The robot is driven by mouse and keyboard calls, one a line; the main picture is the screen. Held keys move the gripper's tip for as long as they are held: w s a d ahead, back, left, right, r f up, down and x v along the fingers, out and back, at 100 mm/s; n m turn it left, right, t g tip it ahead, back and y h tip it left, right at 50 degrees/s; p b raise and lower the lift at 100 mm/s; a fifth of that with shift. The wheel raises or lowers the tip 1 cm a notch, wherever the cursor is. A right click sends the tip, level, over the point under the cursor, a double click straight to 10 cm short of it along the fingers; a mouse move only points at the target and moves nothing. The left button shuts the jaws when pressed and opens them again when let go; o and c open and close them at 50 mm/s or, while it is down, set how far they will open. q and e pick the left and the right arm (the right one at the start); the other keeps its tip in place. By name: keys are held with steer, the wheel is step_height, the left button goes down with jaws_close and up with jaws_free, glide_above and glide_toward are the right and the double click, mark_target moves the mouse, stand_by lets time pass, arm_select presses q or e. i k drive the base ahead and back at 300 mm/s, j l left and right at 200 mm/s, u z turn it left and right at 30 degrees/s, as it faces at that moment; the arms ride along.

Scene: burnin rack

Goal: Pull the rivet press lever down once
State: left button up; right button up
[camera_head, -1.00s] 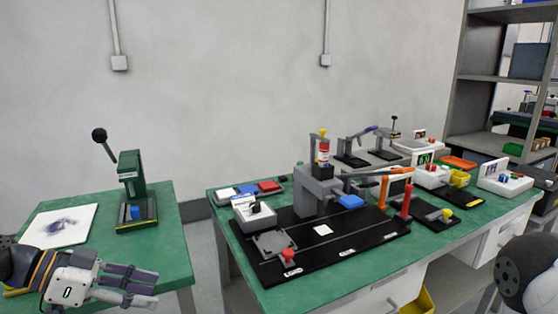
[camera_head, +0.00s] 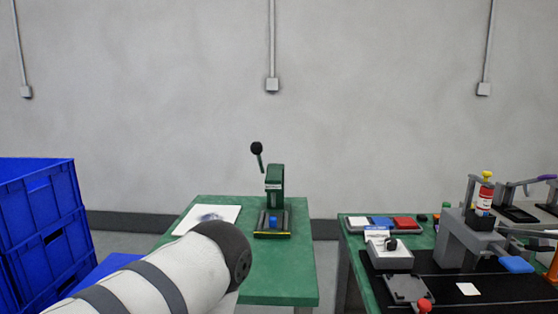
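The rivet press (camera_head: 274,197) is a small green press near the back of the left green table. Its lever, with a black ball knob (camera_head: 257,148), stands up and leans to the left. A blue piece (camera_head: 273,221) sits low at the front of the press. One of my arm links, white with grey bands, covers the lower left of the view and hides the near left part of the table. Neither gripper shows, and nothing of mine is seen touching the lever.
Blue crates (camera_head: 40,225) are stacked at the far left. A second green table (camera_head: 350,262) at the right holds a black fixture board (camera_head: 455,289) and small devices. A gap separates the tables.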

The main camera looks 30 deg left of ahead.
mark_target(256, 148)
steer(key=u, duration=1)
